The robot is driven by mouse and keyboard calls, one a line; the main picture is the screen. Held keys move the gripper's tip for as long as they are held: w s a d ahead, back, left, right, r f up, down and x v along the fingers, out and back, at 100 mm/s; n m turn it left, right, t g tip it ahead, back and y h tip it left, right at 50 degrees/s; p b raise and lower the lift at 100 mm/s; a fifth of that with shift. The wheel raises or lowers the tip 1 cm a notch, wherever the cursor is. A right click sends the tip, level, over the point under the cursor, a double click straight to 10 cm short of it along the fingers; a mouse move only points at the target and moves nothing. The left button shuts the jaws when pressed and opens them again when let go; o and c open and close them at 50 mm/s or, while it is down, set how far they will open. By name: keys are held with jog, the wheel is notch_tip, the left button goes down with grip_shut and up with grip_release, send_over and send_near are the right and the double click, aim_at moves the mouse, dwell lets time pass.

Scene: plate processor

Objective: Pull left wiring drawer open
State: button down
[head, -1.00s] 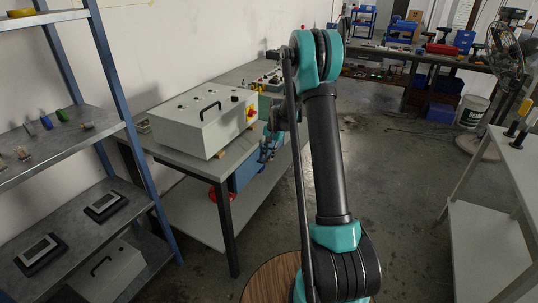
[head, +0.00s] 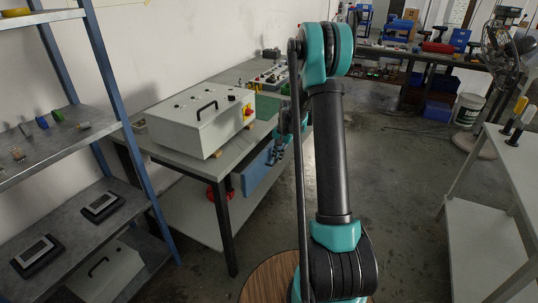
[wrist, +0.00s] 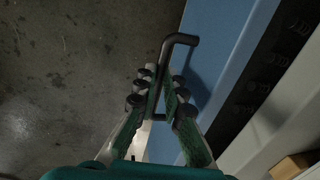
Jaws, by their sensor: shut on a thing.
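The blue left wiring drawer (head: 254,173) hangs under the grey workbench in the head view, its front standing out from the bench edge. In the wrist view its blue front (wrist: 215,50) carries a black bar handle (wrist: 178,39). My gripper (wrist: 162,92) is shut on this handle, with a finger on either side of it. A dark strip (wrist: 268,80) with small dark items shows between the drawer front and the bench. In the head view my gripper (head: 277,151) is partly hidden by my own arm.
A grey control box (head: 205,125) with a black handle stands on the workbench (head: 185,158). A red object (head: 212,194) lies beneath the bench. A shelf rack (head: 100,120) is at left and a white table (head: 500,215) at right. The floor between is clear.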

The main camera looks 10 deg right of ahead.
jog(key=s+d, duration=0.7)
jog(key=d, duration=0.3)
jog(key=s+d, duration=0.8)
jog(key=d, duration=0.2)
jog(key=shift+d, duration=0.35)
jog(key=c, duration=1.6)
grip_release()
notch_tip(320, 180, up, 12)
jog(key=s+d, duration=0.1)
jog(key=shift+d, duration=0.4)
jog(key=shift+s+f, duration=0.1)
